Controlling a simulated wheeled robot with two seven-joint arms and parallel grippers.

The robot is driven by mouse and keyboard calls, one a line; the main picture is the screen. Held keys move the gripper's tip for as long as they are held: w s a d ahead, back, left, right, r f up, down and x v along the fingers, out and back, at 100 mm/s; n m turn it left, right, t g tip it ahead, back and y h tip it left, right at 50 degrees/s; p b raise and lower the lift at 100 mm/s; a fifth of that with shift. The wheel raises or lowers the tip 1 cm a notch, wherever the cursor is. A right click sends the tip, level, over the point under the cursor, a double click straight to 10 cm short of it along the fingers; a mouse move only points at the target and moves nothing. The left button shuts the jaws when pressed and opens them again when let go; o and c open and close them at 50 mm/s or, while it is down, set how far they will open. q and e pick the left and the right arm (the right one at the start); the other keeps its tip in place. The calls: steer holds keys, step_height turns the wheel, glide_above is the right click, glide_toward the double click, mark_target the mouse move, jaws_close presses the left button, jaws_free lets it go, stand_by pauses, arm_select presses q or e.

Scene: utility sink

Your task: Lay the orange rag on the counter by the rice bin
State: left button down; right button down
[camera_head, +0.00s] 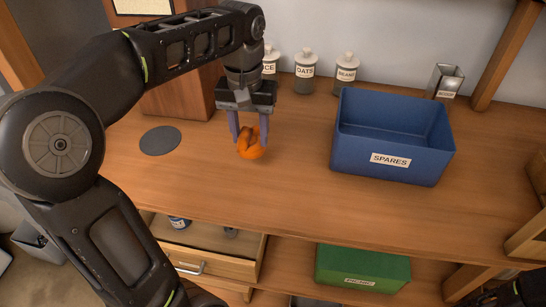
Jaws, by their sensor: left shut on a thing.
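The orange rag (251,145) is a small crumpled bundle between the fingertips of my left gripper (249,138). The gripper points down and is shut on the rag, over the wooden counter (290,175). I cannot tell whether the rag touches the counter. The rice bin (269,70) is a pale jar at the back, its label partly covered by my left arm so that only "ICE" shows. The rag is in front of the bin, towards me and slightly left. My right gripper's fingers do not show.
Jars labelled OATS (304,73) and BEANS (345,76) stand right of the rice bin. A blue SPARES bin (390,172) is on the right, a metal holder (445,80) behind it. A dark disc (160,141) lies on the left. An open drawer (205,245) and green box (362,266) are below.

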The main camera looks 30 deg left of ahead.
mark_target(249, 133)
arm_select(q)
step_height(249, 133, down, 5)
steer(key=shift+f, duration=0.1)
steer(key=shift+f+p, duration=0.3)
steer(key=shift+f, duration=1.55)
steer(key=c, duration=0.7)
jaws_free()
step_height(249, 133, up, 9)
steer(key=shift+r, duration=0.1)
steer(key=shift+r+p, duration=0.4)
steer(key=shift+r, duration=0.45)
steer(key=shift+s+a+r, duration=0.1)
steer(key=shift+r, duration=0.5)
